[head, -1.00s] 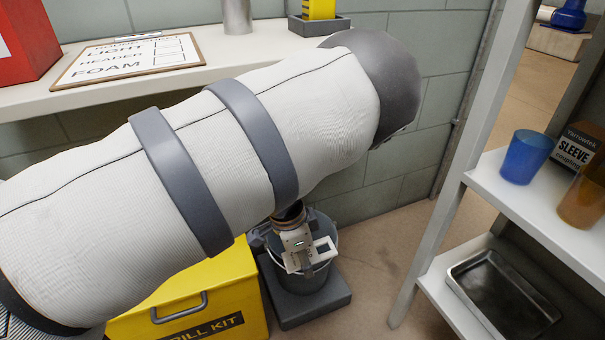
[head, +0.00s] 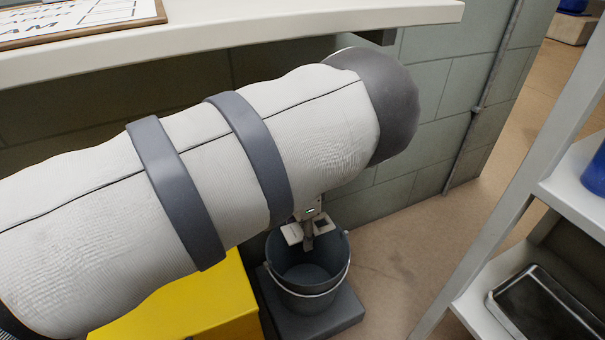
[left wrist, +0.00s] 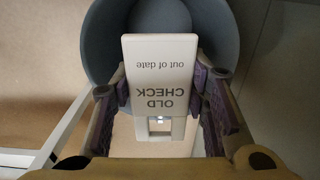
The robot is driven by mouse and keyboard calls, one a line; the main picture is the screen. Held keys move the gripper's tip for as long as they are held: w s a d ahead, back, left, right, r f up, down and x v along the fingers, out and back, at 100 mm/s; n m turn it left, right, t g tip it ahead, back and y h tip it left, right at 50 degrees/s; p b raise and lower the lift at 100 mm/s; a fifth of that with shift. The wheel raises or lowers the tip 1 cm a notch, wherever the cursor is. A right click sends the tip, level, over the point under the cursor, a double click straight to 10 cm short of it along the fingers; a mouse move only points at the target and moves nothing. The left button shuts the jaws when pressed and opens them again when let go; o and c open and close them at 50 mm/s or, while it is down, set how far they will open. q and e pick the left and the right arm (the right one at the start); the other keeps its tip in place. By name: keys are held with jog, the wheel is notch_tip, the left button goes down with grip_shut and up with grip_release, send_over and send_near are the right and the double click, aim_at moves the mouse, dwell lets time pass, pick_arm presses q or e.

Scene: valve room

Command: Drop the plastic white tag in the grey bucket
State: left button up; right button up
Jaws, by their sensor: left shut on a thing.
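The white plastic tag (left wrist: 160,62) reads "OLD CHECK out of date" in the left wrist view. My left gripper (left wrist: 160,90) is shut on it, with a finger at each side. In the head view the tag (head: 291,234) and the left gripper (head: 308,238) show small below my arm, over the back part of the grey bucket's opening. The grey bucket (head: 306,299) stands upright on a dark grey block. Its inside shows partly and looks empty. In the left wrist view the bucket (left wrist: 101,42) lies behind the tag. My right gripper is not in view.
A yellow case (head: 195,306) stands left of the bucket, partly hidden by my arm. A white shelf (head: 300,35) runs above and behind. A rack with a metal tray (head: 545,305) stands at the right. Floor between bucket and rack is clear.

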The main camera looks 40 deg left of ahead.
pick_arm(q)
notch_tip(320, 180, down, 8)
jog(key=b, duration=0.4)
jog(key=shift+r, duration=0.25)
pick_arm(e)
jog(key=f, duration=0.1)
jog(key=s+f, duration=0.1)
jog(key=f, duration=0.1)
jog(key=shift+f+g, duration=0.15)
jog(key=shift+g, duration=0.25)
pick_arm(q)
jog(key=o, duration=1.3)
